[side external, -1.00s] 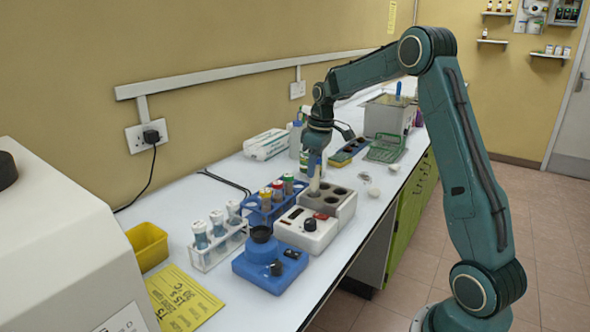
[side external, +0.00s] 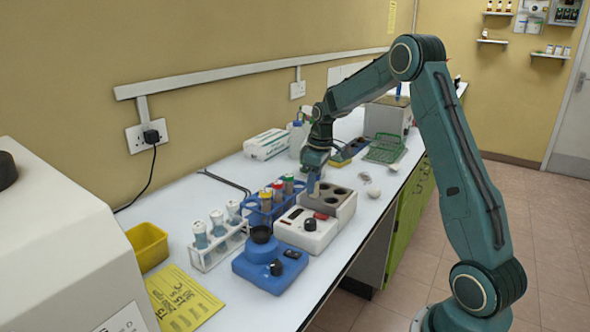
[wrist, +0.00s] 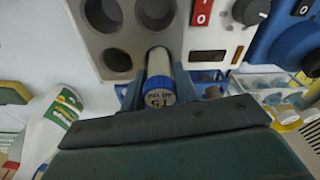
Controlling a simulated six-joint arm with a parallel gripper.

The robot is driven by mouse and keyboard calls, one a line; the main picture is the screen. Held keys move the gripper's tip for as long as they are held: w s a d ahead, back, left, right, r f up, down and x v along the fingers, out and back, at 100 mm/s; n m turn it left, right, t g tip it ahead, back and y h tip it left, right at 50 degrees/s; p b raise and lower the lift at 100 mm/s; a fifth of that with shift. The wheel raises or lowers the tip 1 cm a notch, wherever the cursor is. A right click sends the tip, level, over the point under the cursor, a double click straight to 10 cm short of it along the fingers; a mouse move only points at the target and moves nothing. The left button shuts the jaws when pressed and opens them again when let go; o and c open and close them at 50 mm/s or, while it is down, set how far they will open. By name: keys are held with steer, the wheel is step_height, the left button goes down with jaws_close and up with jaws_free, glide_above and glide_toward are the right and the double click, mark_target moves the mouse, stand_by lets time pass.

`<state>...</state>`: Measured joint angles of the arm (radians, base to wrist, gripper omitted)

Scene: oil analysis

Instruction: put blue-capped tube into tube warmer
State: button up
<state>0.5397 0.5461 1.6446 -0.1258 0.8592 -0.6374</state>
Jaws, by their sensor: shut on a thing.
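The tube warmer (side external: 308,229) is a white box with a black knob, a red switch and a grey block with round holes; its block (wrist: 134,39) also shows in the wrist view. The blue-capped tube (wrist: 159,68) has dark writing on its cap. My gripper (side external: 313,187) is shut on it, with a finger on each side near the cap (wrist: 160,98). The tube stands at the block's near-left hole in the side view, and its lower end appears to be inside. The exact depth is hidden. The other holes in view look empty.
A blue rack (side external: 255,215) with several capped tubes stands close left of the warmer. A blue device (side external: 262,272) with a black knob is in front of it. A white rack (side external: 204,262) and a yellow bin (side external: 148,243) stand further left. Bench right of the warmer is mostly clear.

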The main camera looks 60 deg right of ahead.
steer(key=o, duration=1)
steer(key=shift+o, duration=0.2)
step_height(320, 180, up, 14)
steer(key=s, duration=0.1)
steer(key=shift+s+d, duration=0.2)
steer(key=shift+s, duration=0.1)
steer(key=shift+f, duration=0.1)
